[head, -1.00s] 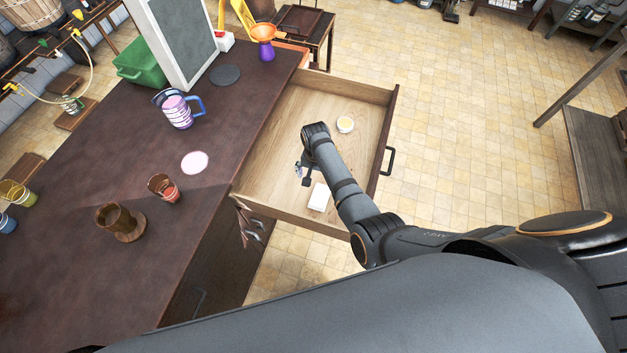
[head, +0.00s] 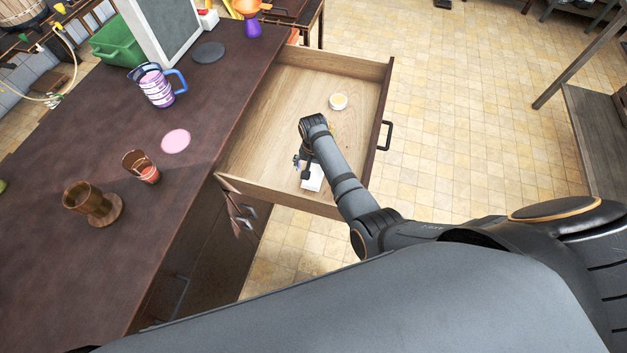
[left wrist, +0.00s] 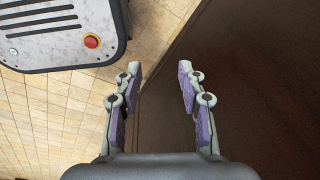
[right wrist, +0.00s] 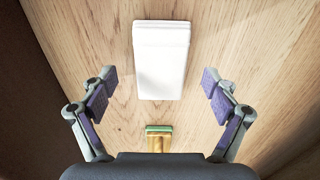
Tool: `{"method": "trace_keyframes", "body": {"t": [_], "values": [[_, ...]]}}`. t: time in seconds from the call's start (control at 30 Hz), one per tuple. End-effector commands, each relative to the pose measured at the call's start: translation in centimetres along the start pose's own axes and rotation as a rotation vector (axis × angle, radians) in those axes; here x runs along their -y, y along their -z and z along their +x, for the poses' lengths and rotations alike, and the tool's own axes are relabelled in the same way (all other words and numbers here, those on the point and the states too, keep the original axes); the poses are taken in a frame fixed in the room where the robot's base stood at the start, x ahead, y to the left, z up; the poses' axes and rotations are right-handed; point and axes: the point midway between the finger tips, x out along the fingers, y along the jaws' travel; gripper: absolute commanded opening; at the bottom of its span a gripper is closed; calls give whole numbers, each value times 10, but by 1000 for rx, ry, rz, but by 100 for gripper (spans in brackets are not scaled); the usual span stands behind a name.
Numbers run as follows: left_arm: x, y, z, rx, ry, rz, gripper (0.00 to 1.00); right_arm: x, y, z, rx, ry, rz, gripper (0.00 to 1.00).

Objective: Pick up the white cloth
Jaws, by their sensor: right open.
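The white cloth (right wrist: 161,62) lies folded flat on the wooden floor of the open drawer (head: 270,105). In the head view the cloth (head: 312,180) is partly hidden behind my right gripper (head: 303,170). My right gripper, also in the right wrist view (right wrist: 155,90), is open and empty above the drawer floor. Its fingers are spread wider than the cloth, which lies a little beyond the fingertips. My left gripper (left wrist: 160,75) is open and empty beside a dark brown surface, in the left wrist view only.
A small green-and-tan object (right wrist: 159,138) lies near the cloth. A round white dish (head: 338,102) is farther back in the drawer. The counter holds a striped pitcher (head: 158,86), a red cup (head: 140,165) and a wooden mug (head: 92,203). The drawer walls surround my right gripper.

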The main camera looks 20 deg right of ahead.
Motion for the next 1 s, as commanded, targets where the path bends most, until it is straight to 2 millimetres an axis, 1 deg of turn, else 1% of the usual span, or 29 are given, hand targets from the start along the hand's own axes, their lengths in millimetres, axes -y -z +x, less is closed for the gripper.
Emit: {"method": "trace_keyframes", "body": {"t": [0.03, 0.07, 0.17, 0.3, 0.33, 0.5, 0.7, 0.77, 1.0], "values": [[-2, -8, 18, 11, 0, 0, 40, 1, 0, 16, -1, 2, 0, 88], [-2, -11, 20, 15, 0, 0, 40, 1, 0, 18, -1, 2, 0, 88], [-2, -12, 20, 16, 0, 0, 40, 1, 0, 17, -1, 2, 0, 88], [-1, -2, 17, 2, 0, 0, 40, 1, 0, 14, -1, 1, 0, 88], [-1, 0, 17, -3, 0, 0, 40, 1, 0, 14, -1, 1, 0, 86], [-1, 10, 17, -19, 0, -1, 40, 1, 0, 14, -1, 1, 0, 63], [-1, 9, 17, -17, 0, -1, 40, 1, 0, 15, -1, 1, 0, 36], [-1, 8, 17, -15, 0, -1, 40, 1, 0, 15, -1, 1, 0, 29], [-1, 4, 16, -8, 0, 0, 40, 1, 0, 13, -1, 1, 0, 29]]}}
